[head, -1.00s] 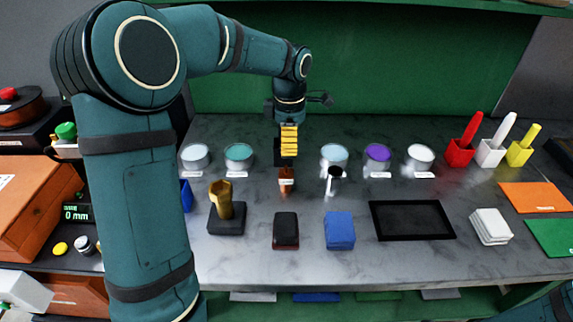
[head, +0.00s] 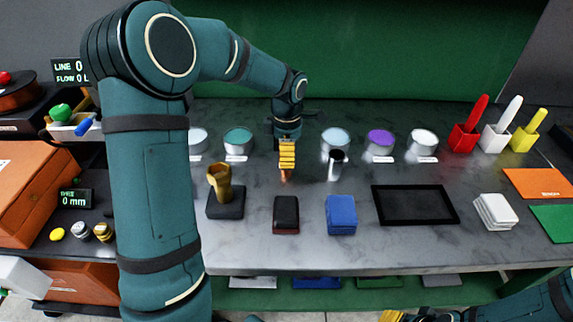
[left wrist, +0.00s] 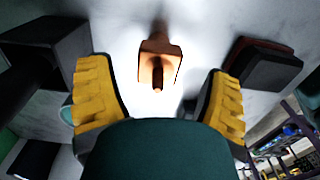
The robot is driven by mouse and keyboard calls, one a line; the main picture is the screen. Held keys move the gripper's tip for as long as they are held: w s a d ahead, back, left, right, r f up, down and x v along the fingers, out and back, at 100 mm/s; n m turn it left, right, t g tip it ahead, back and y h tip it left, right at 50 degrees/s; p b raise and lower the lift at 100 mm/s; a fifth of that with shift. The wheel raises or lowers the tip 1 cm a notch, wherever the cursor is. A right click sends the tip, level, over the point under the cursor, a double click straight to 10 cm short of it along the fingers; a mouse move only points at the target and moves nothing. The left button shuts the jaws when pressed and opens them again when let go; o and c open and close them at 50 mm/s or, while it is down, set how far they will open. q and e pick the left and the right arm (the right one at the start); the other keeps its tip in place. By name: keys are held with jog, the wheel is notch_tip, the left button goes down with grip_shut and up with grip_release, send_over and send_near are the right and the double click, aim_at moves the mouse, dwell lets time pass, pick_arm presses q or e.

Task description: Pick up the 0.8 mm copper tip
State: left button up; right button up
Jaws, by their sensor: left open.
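The copper tip (left wrist: 157,78) is in the middle of the left wrist view, a dark copper rod standing out of a square copper-coloured base (left wrist: 160,52). In the head view only a bit of copper (head: 286,179) shows under my left gripper (head: 287,160), which hides the rest. My left gripper also shows in the left wrist view (left wrist: 158,90). Its yellow-padded fingers are open, one on each side of the tip, with clear gaps. The tip's size marking cannot be read. A yellow part of my right gripper (head: 391,316) shows at the bottom edge of the head view.
A brass-coloured piece on a black stand (head: 225,207) is left of the tip; a dark cylinder (head: 336,165) is close on its right. A dark block (head: 286,215) and blue block (head: 341,215) lie in front. Round tins (head: 238,142) stand behind. Bare table lies along the front.

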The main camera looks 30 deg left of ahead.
pick_arm(q)
notch_tip(320, 180, down, 3)
jog(key=shift+a+f, duration=0.1)
jog(key=shift+a, duration=0.05)
grip_shut()
